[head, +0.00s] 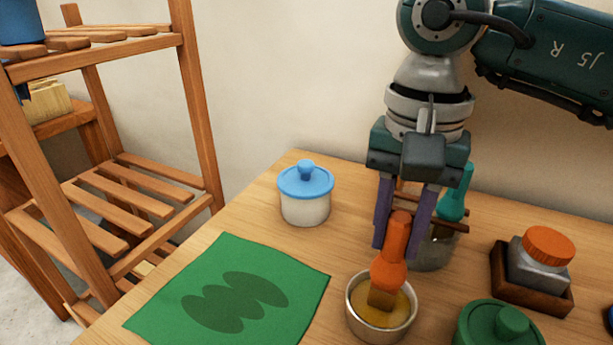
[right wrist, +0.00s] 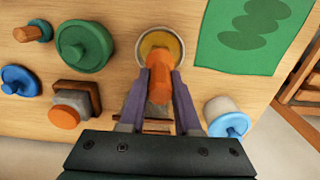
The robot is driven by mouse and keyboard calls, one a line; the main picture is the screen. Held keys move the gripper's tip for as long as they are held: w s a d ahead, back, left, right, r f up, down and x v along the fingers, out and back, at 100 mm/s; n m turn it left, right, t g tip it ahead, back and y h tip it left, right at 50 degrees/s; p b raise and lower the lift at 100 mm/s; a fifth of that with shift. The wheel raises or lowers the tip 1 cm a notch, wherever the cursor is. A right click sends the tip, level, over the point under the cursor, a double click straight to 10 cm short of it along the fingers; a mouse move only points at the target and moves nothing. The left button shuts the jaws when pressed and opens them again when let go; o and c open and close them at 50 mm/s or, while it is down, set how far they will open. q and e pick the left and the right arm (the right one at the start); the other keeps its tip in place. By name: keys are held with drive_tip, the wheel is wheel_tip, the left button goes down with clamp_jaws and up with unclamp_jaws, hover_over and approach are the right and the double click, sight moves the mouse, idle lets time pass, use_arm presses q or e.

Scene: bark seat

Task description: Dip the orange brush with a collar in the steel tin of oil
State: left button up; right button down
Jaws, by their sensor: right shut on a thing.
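The orange brush (head: 391,250) stands nearly upright in the head view, its bristle end down inside the steel tin (head: 354,318) of amber oil (head: 374,314). My right gripper (head: 402,243) is shut on the brush handle, with a purple finger on each side. In the right wrist view the brush (right wrist: 160,78) sits between the fingers of my right gripper (right wrist: 160,85), over the near part of the tin (right wrist: 179,38). The bristle tip is hidden by the oil or the brush itself. My left gripper is not in view.
A teal-handled brush (head: 453,200) stands in a glass jar (head: 435,252) close behind my right gripper. A blue-lidded white pot (head: 305,205), a green cloth (head: 215,257), a green lid (head: 490,330) and an orange-capped bottle (head: 545,250) in a wooden holder surround the tin. A slatted shelf (head: 195,120) stands left.

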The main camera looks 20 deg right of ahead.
sight(402, 217)
idle(0.4)
drive_tip(key=shift+r+p, duration=1.2)
drive_tip(key=shift+r, duration=0.4)
drive_tip(key=shift+r+p, duration=1.15)
drive_tip(key=shift+r, duration=0.75)
